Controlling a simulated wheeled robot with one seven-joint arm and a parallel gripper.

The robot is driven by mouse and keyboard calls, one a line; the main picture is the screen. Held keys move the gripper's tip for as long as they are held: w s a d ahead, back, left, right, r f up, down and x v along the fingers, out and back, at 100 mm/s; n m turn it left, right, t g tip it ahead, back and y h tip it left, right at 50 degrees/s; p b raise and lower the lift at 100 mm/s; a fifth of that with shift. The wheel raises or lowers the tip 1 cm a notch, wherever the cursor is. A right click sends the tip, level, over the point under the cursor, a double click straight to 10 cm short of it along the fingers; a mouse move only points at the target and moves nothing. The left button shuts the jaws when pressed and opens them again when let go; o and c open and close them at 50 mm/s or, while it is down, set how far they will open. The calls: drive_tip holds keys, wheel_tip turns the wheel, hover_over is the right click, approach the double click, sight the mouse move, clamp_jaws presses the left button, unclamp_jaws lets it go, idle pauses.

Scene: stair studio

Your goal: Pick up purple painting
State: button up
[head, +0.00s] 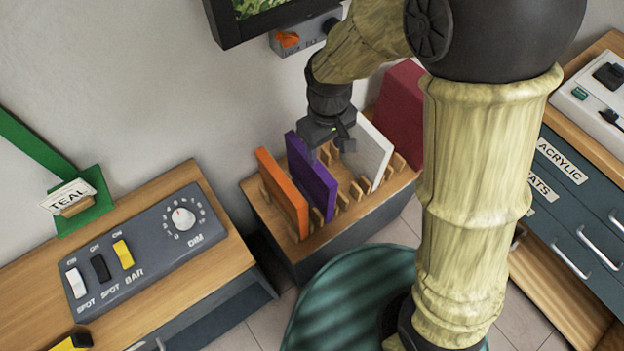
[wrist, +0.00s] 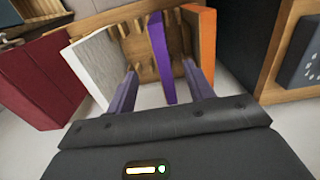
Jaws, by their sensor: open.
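The purple painting (head: 312,180) stands upright in a slotted wooden rack (head: 282,240), between an orange painting (head: 282,194) and a white painting (head: 368,150). It also shows edge-on in the wrist view (wrist: 161,58). My gripper (head: 325,150) is open above the rack, close to the top of the purple painting. In the wrist view my two fingers (wrist: 160,80) are spread, with the purple painting between them and a gap on each side. The left finger is near the white painting and the right finger is near the orange one. No contact shows.
A dark red panel (head: 402,105) stands at the rack's far end. A control box (head: 145,255) with switches and a dial sits on the cabinet at left. A screen (head: 258,18) hangs on the wall above. Drawers (head: 580,190) stand at right.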

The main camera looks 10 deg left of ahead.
sight(324, 175)
wheel_tip(324, 175, down, 12)
drive_tip(key=shift+f+b, duration=0.1)
drive_tip(key=shift+b, duration=0.4)
drive_tip(key=shift+d+f, duration=0.15)
drive_tip(key=shift+f, duration=1.15)
drive_tip(key=shift+d+f, duration=0.1)
drive_tip(key=shift+f, duration=1.2)
clamp_jaws()
drive_tip(key=shift+r, duration=0.2)
